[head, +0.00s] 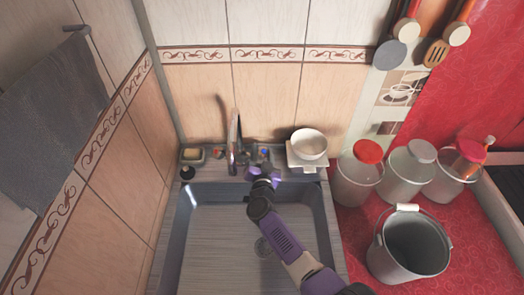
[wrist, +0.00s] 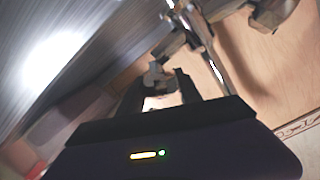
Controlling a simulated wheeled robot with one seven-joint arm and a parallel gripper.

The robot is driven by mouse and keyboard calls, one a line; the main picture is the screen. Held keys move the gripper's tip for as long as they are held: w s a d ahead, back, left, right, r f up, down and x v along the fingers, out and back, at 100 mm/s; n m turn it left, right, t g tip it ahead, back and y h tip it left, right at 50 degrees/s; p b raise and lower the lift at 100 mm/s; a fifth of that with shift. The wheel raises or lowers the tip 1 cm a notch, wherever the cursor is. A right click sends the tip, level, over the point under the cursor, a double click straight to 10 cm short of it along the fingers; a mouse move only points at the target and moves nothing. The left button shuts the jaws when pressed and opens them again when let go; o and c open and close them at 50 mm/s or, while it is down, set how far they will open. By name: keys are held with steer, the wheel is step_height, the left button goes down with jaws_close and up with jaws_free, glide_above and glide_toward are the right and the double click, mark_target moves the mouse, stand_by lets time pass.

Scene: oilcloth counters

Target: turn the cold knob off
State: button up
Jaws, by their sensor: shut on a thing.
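The cold knob (head: 264,153), with a blue mark, is on the tap base just right of the tall metal spout (head: 234,135). The hot knob (head: 219,153), with a red mark, is left of the spout. My gripper (head: 263,171) reaches over the sink to the cold knob and partly covers it. In the wrist view the gripper fingers (wrist: 160,88) stand either side of the cold knob's grey handle (wrist: 157,76) and are shut on it. The spout also shows there (wrist: 207,45), as does the other knob (wrist: 272,14).
The grey sink (head: 215,215) lies below my arm and looks empty. A white bowl (head: 309,144) stands close right of the cold knob. A soap dish (head: 192,155) is at the left. Jars (head: 357,178) and a grey bucket (head: 414,245) stand on the red counter.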

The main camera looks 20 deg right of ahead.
mark_target(262, 157)
steer(key=o, duration=1.4)
steer(key=shift+c, duration=0.2)
steer(key=shift+s, duration=0.15)
steer(key=shift+s+a, duration=0.15)
steer(key=shift+s, duration=0.05)
steer(key=v, duration=0.7)
steer(key=shift+s+r, duration=0.1)
